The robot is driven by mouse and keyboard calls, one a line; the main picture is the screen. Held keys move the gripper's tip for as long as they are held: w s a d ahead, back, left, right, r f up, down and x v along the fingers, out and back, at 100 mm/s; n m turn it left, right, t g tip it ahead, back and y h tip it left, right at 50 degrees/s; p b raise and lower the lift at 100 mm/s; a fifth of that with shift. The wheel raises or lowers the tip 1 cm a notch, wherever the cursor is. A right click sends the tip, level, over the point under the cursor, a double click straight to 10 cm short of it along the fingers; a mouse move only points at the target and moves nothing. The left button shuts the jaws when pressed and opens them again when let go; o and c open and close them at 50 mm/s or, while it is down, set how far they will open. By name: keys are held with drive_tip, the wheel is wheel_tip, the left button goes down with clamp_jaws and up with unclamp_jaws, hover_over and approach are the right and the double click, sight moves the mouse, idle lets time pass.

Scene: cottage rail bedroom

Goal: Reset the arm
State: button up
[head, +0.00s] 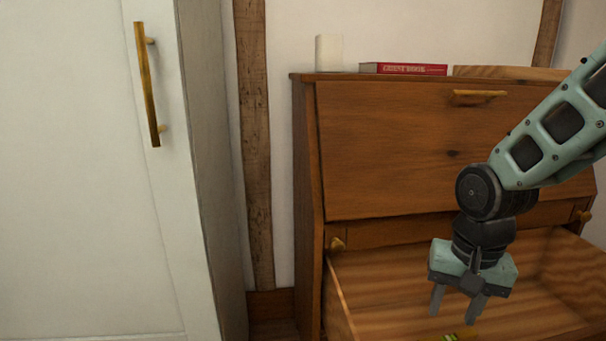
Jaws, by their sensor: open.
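My gripper (455,311) hangs from my arm at the right of the head view, fingers pointing down and apart. It is open, with nothing seen between the fingers. It is over the pulled-out drawer (400,290) of a wooden bureau (385,150).
A white wardrobe (80,200) with a brass handle (147,85) stands at the left. On the bureau top are a white cylinder (328,52), a red book (403,69) and a wooden piece (510,73). The bureau's upper front, with a brass handle (480,93), is closed.

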drive_tip(key=s+a+n, duration=0.2)
drive_tip(key=s+a+r+n, duration=0.1)
drive_tip(key=s+a, duration=0.1)
drive_tip(key=a, duration=0.1)
drive_tip(key=s+a+n, duration=0.2)
drive_tip(key=shift+a+r+n, duration=0.2)
drive_tip(key=shift+a+n, duration=0.05)
drive_tip(key=shift+n, duration=0.05)
drive_tip(key=s+a+n, duration=0.5)
drive_tip(key=s+n, duration=0.2)
drive_tip(key=s, duration=0.1)
wheel_tip(320, 180, down, 9)
drive_tip(key=b, duration=1)
wheel_tip(320, 180, up, 37)
drive_tip(key=p, duration=3.7)
drive_tip(key=shift+s+r+g+p, duration=0.15)
drive_tip(key=shift+s+g+p, duration=0.15)
drive_tip(key=shift+c, duration=0.3)
